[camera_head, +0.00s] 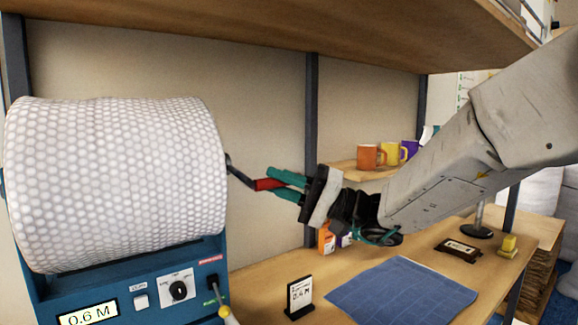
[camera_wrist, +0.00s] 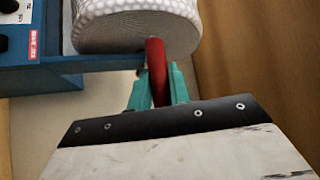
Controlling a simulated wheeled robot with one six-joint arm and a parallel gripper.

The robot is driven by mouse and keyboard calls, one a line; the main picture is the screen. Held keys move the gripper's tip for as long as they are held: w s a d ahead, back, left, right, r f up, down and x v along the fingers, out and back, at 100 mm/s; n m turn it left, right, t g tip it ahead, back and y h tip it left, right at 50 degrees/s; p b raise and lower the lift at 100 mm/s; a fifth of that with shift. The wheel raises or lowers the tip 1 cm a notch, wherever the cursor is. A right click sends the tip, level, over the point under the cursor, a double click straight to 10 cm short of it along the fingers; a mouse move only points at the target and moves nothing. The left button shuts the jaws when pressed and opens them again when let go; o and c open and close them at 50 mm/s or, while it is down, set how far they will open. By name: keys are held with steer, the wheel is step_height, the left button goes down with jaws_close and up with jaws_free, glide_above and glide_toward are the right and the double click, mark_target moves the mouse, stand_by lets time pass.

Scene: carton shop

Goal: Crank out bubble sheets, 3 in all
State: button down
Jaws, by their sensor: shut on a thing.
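A large roll of white bubble sheet (camera_head: 115,180) sits on a blue dispenser (camera_head: 160,265) at the left of the head view. The roll also shows at the top of the wrist view (camera_wrist: 135,22). The dispenser's display (camera_head: 87,315) reads 0.6 M. A dark crank arm comes out of the roll's right side and ends in a red handle (camera_head: 268,184). My gripper (camera_head: 280,182) is shut on the red handle, its teal fingers on either side. In the wrist view the red handle (camera_wrist: 156,70) stands between the fingers.
A lever with a pale yellow knob (camera_head: 226,313) is on the dispenser's front right. A small sign reading 0.4 M (camera_head: 299,297) and a blue mat (camera_head: 400,298) are on the wooden table. Mugs (camera_head: 368,157) stand on a shelf behind my arm. A wooden shelf (camera_head: 270,30) hangs overhead.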

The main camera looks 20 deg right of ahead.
steer(key=shift+w+f, duration=0.2)
steer(key=shift+f, duration=0.3)
steer(key=shift+w+a+f+n+y, duration=0.1)
steer(key=shift+w+f+n+y, duration=0.05)
steer(key=shift+f+n+y, duration=0.55)
steer(key=shift+r, duration=0.15)
